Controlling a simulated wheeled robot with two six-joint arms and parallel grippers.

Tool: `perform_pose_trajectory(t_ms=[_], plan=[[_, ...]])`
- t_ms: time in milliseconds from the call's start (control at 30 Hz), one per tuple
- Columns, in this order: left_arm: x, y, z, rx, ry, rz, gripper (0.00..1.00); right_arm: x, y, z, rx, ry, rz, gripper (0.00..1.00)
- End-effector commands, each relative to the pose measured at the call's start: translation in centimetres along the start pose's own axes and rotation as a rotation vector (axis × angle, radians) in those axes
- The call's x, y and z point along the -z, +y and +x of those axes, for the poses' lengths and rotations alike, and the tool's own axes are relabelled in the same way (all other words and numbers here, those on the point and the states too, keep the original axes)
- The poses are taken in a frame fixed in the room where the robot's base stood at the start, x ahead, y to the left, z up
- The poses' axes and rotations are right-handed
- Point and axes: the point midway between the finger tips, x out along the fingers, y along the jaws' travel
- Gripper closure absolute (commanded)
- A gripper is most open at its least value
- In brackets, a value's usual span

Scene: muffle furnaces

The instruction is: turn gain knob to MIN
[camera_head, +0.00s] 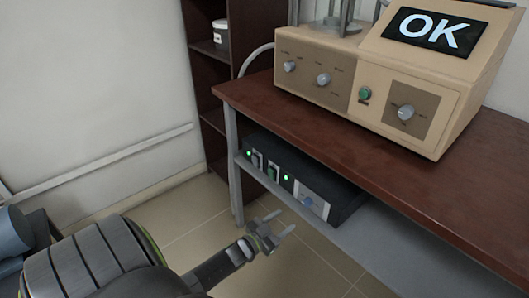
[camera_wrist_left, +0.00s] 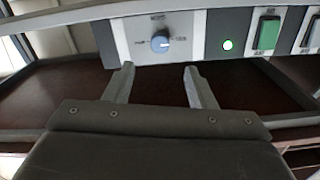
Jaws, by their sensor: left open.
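A small blue knob (camera_head: 308,201) sits on the light panel at the right end of the dark box on the lower shelf. It also shows in the left wrist view (camera_wrist_left: 160,42), with small labels around it that I cannot read surely. My left gripper (camera_head: 280,222) is open and empty, in front of the box and pointing toward its face. In the left wrist view the two fingertips (camera_wrist_left: 158,70) are apart, just below the knob in the picture and not around it. My right gripper is out of view.
The dark box (camera_head: 345,207) also carries green switches and lit green lamps. The brown tabletop (camera_head: 300,120) overhangs the shelf (camera_head: 340,240). A beige device (camera_head: 450,80) with grey knobs and an "OK" screen stands on top. A table leg (camera_head: 234,170) is left of the box.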

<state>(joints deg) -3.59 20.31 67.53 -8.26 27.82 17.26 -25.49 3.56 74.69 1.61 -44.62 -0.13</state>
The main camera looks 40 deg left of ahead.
Motion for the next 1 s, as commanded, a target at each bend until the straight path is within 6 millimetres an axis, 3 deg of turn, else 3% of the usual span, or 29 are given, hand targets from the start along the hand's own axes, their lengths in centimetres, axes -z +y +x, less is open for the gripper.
perform_pose_trajectory(t_ms=[200,400,1000], plan=[[0.0,0.0,-4.6,0.0,-0.003,-0.001,0.5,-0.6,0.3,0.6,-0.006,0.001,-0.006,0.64],[-0.1,0.0,-6.9,0.0,-0.002,-0.001,0.5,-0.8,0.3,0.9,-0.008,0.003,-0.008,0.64],[0.0,0.0,-7.3,0.0,-0.001,-0.001,0.5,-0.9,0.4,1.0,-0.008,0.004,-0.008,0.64]])
